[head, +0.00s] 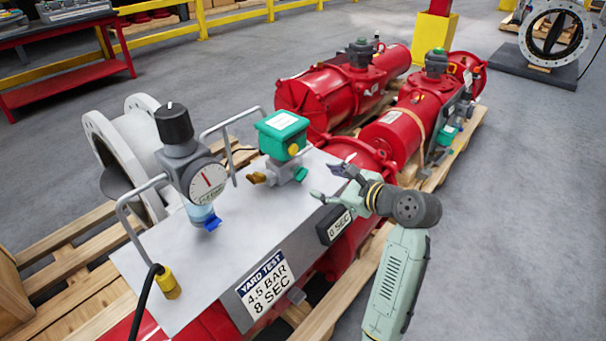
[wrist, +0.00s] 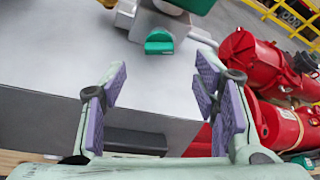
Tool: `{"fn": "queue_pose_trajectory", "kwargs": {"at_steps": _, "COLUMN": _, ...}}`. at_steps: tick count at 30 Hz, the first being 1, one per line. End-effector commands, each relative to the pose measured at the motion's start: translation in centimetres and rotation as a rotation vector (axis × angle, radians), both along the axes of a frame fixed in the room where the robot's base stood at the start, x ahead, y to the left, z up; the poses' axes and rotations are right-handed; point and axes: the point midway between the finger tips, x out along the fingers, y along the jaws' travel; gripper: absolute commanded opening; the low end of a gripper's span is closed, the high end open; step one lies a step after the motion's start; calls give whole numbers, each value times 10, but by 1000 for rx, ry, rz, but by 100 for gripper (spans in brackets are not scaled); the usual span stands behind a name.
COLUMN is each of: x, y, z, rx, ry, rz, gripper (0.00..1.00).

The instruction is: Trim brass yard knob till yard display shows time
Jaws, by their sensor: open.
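The brass knob (head: 257,178) sticks out at the left of a small valve body under a teal-green box (head: 282,133) on the grey plate. The yard display (head: 338,226), a small black box on the plate's right edge, reads "0 SEC". My gripper (head: 333,183) is open and empty above the plate's right edge, right of the valve and apart from the brass knob. In the wrist view, my purple-padded fingers (wrist: 156,88) stand wide apart, with a teal knob (wrist: 160,42) on the valve ahead. The brass knob cannot be made out there.
A regulator with a black knob (head: 174,122) and dial gauge (head: 208,182) stands left of the valve, beside bent grey handles. A sign (head: 266,285) reads "YARD TEST 4.5 BAR 8 SEC". Red actuators (head: 325,92) lie behind on pallets. Open floor is at the right.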

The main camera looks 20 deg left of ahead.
Motion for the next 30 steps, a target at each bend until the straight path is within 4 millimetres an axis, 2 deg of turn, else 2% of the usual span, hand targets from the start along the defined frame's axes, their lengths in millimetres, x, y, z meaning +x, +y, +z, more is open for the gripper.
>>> {"fn": "queue_pose_trajectory", "kwargs": {"at_steps": 6, "x": 19, "y": 37, "z": -15, "rx": -2, "ry": 2, "rz": 4, "gripper": 55}}
{"fn": "queue_pose_trajectory", "kwargs": {"at_steps": 12, "x": 32, "y": 60, "z": -25, "rx": -3, "ry": -1, "rz": 3, "gripper": 55}}
{"fn": "queue_pose_trajectory", "kwargs": {"at_steps": 17, "x": 37, "y": 68, "z": -29, "rx": -3, "ry": -2, "rz": 3, "gripper": 55}}
{"fn": "queue_pose_trajectory", "kwargs": {"at_steps": 25, "x": 37, "y": 69, "z": -30, "rx": -3, "ry": -2, "rz": 2, "gripper": 55}}
{"fn": "queue_pose_trajectory", "kwargs": {"at_steps": 30, "x": 37, "y": 69, "z": -29, "rx": -3, "ry": -2, "rz": 2, "gripper": 44}}
